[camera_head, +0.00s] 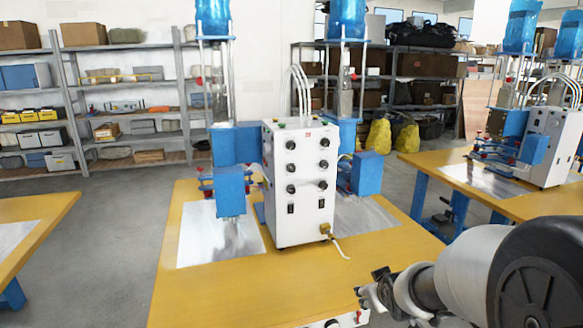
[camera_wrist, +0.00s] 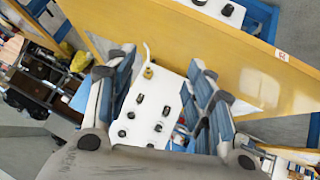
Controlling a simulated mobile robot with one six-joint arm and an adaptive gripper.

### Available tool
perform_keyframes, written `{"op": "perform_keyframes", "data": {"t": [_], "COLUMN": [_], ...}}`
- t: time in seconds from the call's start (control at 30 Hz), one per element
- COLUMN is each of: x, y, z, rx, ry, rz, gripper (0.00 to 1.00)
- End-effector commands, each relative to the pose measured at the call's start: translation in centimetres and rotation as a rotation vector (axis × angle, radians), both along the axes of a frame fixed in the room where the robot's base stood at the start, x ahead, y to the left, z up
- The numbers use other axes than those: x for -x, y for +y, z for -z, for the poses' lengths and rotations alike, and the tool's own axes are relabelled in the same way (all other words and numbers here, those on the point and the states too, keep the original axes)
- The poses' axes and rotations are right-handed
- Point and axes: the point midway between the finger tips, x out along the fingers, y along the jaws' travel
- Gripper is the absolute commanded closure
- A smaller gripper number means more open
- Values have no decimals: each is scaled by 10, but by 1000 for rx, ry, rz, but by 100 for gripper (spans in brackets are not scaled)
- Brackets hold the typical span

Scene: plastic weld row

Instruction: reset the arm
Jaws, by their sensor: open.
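My gripper (camera_head: 376,288) is at the lower right in the head view, over the front right part of the yellow table, with my arm reaching in from the right edge. In the wrist view my gripper (camera_wrist: 160,62) has its two fingers spread wide apart, and nothing is held between them. The white control box (camera_head: 300,182) with black knobs stands upright on the table, behind and left of my gripper. In the wrist view the control box (camera_wrist: 148,105) shows in the gap between the fingers, apparently farther away.
The yellow table (camera_head: 215,295) carries a blue welding machine (camera_head: 230,190) beside the control box. A second yellow table (camera_head: 420,165) with a similar machine stands at the right. Shelves (camera_head: 130,100) line the back. The near left of the table is clear.

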Motion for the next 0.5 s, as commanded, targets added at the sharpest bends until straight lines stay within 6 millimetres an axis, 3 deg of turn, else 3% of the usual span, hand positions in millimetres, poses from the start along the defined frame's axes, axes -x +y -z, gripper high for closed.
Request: {"op": "perform_keyframes", "data": {"t": [0.03,0.2,0.33,0.5], "x": [20,97,163,245], "y": [4,15,27,44], "z": [-21,-59,-77,-84], "rx": [-10,-63,-114,-182], "ry": [13,107,180,274], "rz": [23,107,161,208], "gripper": [51,51,51,51]}}
